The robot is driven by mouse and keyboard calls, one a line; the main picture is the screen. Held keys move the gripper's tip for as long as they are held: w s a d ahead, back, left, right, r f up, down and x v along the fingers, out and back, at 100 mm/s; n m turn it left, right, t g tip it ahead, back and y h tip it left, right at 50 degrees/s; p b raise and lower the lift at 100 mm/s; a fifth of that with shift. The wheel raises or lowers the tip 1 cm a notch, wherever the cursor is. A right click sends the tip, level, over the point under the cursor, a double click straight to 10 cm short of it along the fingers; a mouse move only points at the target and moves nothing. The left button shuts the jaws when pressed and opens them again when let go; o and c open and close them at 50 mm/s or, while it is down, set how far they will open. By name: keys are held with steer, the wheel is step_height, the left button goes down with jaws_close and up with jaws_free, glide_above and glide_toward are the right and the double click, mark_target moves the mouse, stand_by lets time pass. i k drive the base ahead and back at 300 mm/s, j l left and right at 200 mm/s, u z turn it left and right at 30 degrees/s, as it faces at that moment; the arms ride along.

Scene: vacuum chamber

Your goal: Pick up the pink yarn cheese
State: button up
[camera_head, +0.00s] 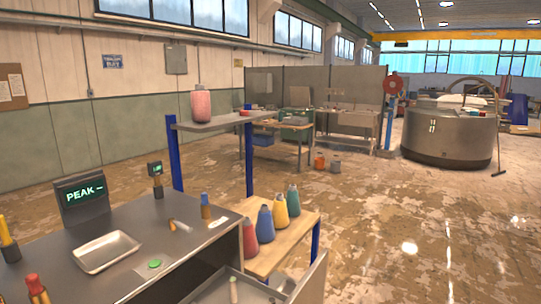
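A pink, roughly cylindrical object (201,106) with a greyish top stands upright on the grey upper shelf (222,122) of a blue-post rack. It looks like the pink yarn cheese, but its texture is too small to make out. A small red item (245,112) lies farther right on the same shelf. My gripper is not in view.
Pinkish-red, blue, yellow and green cone-shaped items (293,200) stand on the wooden lower shelf (299,239). The near dark bench (196,262) holds a metal tray (106,251), a PEAK display (82,193) and tools. Open floor (400,220) lies to the right.

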mark_target(201, 99)
steer(key=i+l+z, duration=0.2)
steer(key=i+z, duration=0.15)
steer(key=i+l+z, duration=0.1)
steer(key=i+z, duration=0.55)
steer(key=i, duration=0.15)
steer(key=i+u, duration=0.45)
steer(key=i+l+u, duration=0.25)
steer(key=i+u, duration=0.25)
steer(key=i, duration=0.15)
